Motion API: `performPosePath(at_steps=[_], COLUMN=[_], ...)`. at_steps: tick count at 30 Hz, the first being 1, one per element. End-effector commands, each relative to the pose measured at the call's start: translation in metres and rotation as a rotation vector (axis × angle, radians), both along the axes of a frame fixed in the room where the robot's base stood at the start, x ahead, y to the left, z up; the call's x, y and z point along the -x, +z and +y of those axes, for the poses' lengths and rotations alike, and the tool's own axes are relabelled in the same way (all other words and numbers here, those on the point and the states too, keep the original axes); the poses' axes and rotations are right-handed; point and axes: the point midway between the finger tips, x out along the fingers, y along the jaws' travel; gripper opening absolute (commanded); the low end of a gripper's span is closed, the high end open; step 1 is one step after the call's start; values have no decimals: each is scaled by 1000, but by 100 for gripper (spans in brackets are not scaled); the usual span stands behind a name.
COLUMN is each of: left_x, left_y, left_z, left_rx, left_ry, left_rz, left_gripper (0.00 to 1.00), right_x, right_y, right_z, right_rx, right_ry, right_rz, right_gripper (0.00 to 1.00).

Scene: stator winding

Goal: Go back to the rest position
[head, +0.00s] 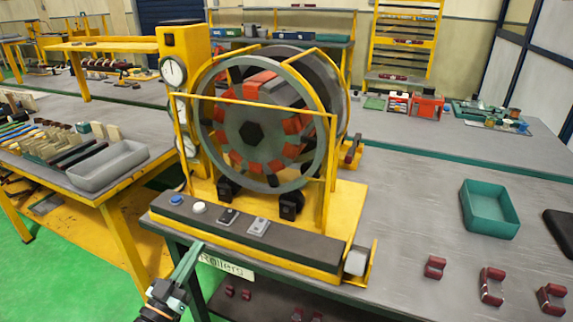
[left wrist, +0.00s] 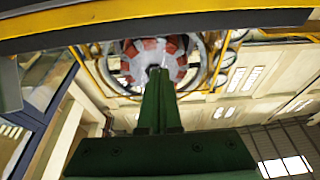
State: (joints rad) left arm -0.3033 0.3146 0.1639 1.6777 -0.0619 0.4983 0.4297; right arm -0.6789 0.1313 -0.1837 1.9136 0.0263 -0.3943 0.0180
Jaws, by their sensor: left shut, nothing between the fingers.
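My left gripper (head: 186,265) is at the lower left of the head view, in front of the table's front edge and below the control strip of the winding machine. Its green fingers are together with nothing between them. In the left wrist view the shut fingers (left wrist: 158,98) point up toward the stator (left wrist: 153,62). In the head view the stator (head: 254,132), with red and dark segments, stands inside the grey ring of the yellow machine frame (head: 345,215). My right gripper is not in view.
A teal bin (head: 489,209) and several dark red parts (head: 491,286) are on the table at the right. A "Rollers" label (head: 226,265) is on the front edge, above a lower shelf. A grey tray (head: 108,166) is on the left bench. Green floor is clear at lower left.

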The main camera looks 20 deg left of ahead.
Motion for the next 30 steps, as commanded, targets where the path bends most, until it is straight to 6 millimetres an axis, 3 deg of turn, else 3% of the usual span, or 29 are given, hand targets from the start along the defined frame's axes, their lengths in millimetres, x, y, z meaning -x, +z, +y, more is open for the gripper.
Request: performPosePath(at_steps=[4, 8, 12, 15, 18, 23, 30], left_x=[3, 20, 65, 104, 139, 171, 176], left_y=[-12, -58, -125, -159, -181, -196, -199], left_z=[-8, -38, -91, -128, -156, -181, -184], left_rx=[3, 1, -25, -52, -75, -97, -102], left_ry=[5, 17, -2, -42, -86, -135, -142], left_rz=[51, 252, 566, 761, 908, 1030, 1047], left_gripper=[0, 0, 0, 0, 0, 0, 0], right_x=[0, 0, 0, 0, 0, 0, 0], right_y=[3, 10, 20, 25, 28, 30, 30], right_z=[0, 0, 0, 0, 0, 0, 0], right_rx=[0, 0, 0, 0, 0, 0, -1], right_ry=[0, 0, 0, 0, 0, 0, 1], right_rz=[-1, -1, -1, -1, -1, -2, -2], right_gripper=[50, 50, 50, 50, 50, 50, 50])
